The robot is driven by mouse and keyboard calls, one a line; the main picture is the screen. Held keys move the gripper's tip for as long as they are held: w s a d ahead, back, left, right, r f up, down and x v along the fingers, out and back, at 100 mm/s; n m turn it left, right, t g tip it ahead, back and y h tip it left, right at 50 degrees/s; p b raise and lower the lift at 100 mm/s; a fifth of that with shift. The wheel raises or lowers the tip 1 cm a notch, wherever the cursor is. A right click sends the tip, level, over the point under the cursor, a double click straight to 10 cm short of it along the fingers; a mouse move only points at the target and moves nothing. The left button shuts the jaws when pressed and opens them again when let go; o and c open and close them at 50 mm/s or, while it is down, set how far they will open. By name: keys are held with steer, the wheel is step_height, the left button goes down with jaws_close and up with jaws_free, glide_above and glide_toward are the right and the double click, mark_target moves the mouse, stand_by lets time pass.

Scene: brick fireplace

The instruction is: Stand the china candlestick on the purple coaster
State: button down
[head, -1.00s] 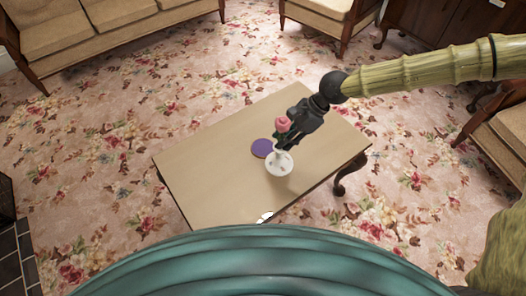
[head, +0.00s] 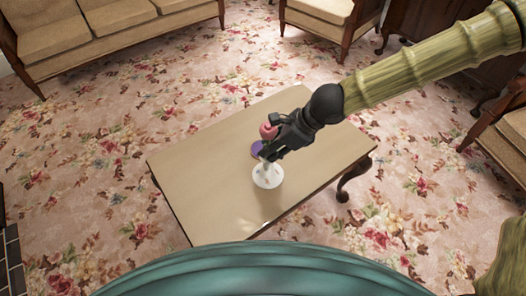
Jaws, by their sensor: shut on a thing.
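The white china candlestick (head: 268,178) shows its round base and part of its stem, with a pinkish-red top (head: 268,131) above. My gripper (head: 268,151) is shut on its stem, and its fingers hide much of the middle. The candlestick looks roughly upright over the tan tabletop. I cannot tell whether its base touches the surface. The purple coaster (head: 256,149) lies flat on the table, mostly hidden behind my gripper and the candlestick. In the picture, the candlestick's base is below and slightly right of the coaster, apart from it.
The tan wooden table (head: 205,165) has free room to the left and at the far right. A floral carpet (head: 90,180) surrounds it. A sofa (head: 120,30) and an armchair (head: 320,15) stand behind. Another chair (head: 510,125) is at the right.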

steer(key=w+f, duration=0.2)
steer(key=w, duration=0.5)
steer(key=w+a+f+m+p, duration=0.1)
steer(key=w+f, duration=0.1)
steer(key=w, duration=0.5)
steer(key=shift+w+a+f+t, duration=0.2)
steer(key=shift+f+t, duration=0.1)
steer(key=shift+f, duration=0.1)
stand_by(0.5)
steer(key=c, duration=1.2)
jaws_free()
steer(key=shift+s+f, duration=0.1)
steer(key=p+v, duration=0.3)
steer(key=v, duration=0.9)
